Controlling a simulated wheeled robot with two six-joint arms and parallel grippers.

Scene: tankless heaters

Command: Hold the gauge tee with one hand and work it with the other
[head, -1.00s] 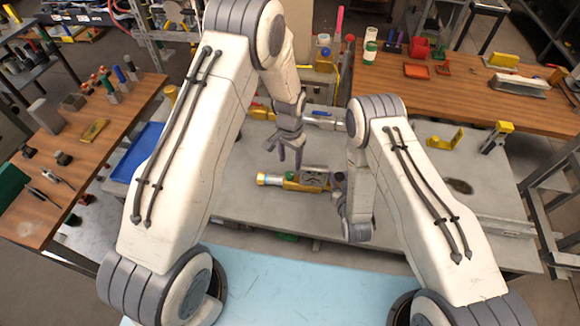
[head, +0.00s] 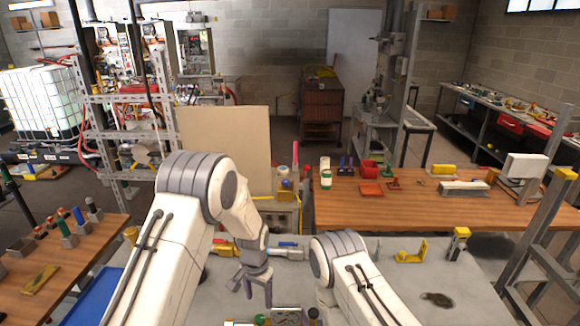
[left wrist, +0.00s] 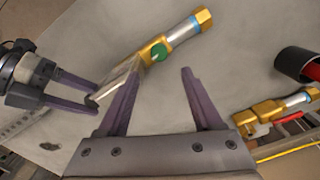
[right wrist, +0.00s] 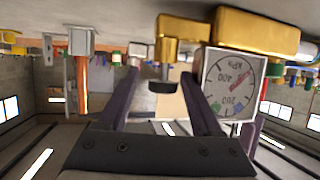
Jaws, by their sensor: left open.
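The gauge tee (head: 287,316) lies on the grey bench, cut off by the bottom edge of the head view. In the left wrist view its brass body (left wrist: 155,48) has a green knob and a steel and blue end. Its square gauge dial (right wrist: 232,84) and a brass block (right wrist: 182,38) with a black tip show in the right wrist view. My left gripper (head: 255,288) is open and empty above the tee; its fingers also show in the left wrist view (left wrist: 157,90). My right gripper (right wrist: 160,88) is open beside the dial, the black tip appearing between its fingers without visible contact.
Another brass fitting (left wrist: 275,108) lies at the bench's far side. A red and black cylinder (left wrist: 300,66) is near it. A yellow bracket (head: 411,252) stands on the bench at right. A wooden table (head: 440,208) with several items is behind; another wooden table (head: 60,265) is left.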

